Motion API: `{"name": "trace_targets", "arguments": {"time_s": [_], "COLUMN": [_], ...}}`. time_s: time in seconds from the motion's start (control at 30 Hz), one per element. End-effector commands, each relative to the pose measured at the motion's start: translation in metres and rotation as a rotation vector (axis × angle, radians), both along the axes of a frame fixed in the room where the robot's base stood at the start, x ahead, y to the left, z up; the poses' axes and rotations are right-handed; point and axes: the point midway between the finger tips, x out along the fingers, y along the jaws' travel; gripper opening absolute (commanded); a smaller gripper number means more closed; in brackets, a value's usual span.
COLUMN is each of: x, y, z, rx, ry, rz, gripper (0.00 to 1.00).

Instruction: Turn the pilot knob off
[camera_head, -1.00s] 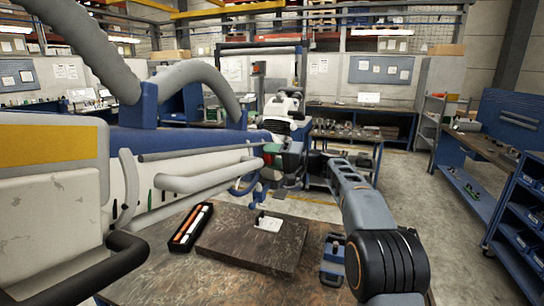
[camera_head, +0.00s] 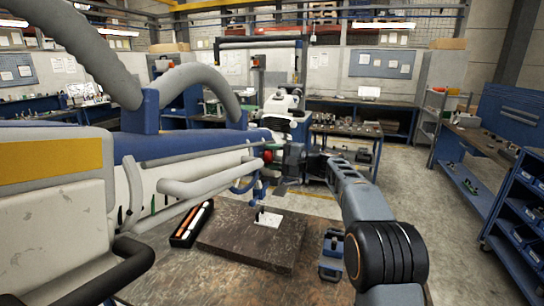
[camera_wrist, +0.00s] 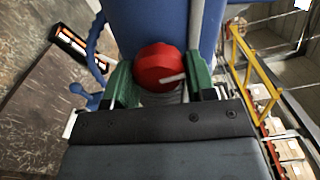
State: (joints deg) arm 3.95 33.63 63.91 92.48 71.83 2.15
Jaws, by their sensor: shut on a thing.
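The red pilot knob (camera_wrist: 156,66) sits on the end of a blue housing (camera_wrist: 160,22) in the wrist view. A pale pointer mark on the knob's face lies nearly level, at its lower right. My gripper (camera_wrist: 159,78) has a green finger on each side of the knob and is shut on it. My gripper (camera_head: 273,152) is there too, small and partly hidden.
A blue bracket (camera_head: 332,252) stands at the table's right. Grey pipes run beside the microscope arm. Open floor lies to the right.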

Motion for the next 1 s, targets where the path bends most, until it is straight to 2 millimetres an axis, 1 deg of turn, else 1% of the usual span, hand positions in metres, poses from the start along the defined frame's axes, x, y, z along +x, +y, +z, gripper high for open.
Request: {"name": "trace_targets", "arguments": {"time_s": [0.4,0.43,0.67,0.9,1.0], "x": [0.0003,0.0003,0.0001,0.0,-0.0018], "y": [-0.0003,-0.0003,0.0,-0.0003,-0.0051], "z": [0.0011,0.0011,0.0006,0.0,-0.0009], "rx": [0.004,0.004,0.002,0.002,0.002], "ry": [0.003,0.003,0.003,0.003,0.002], "rz": [-0.002,-0.002,-0.001,-0.001,-0.001], "gripper": [0.27,0.53,0.75,0.76,0.76]}}
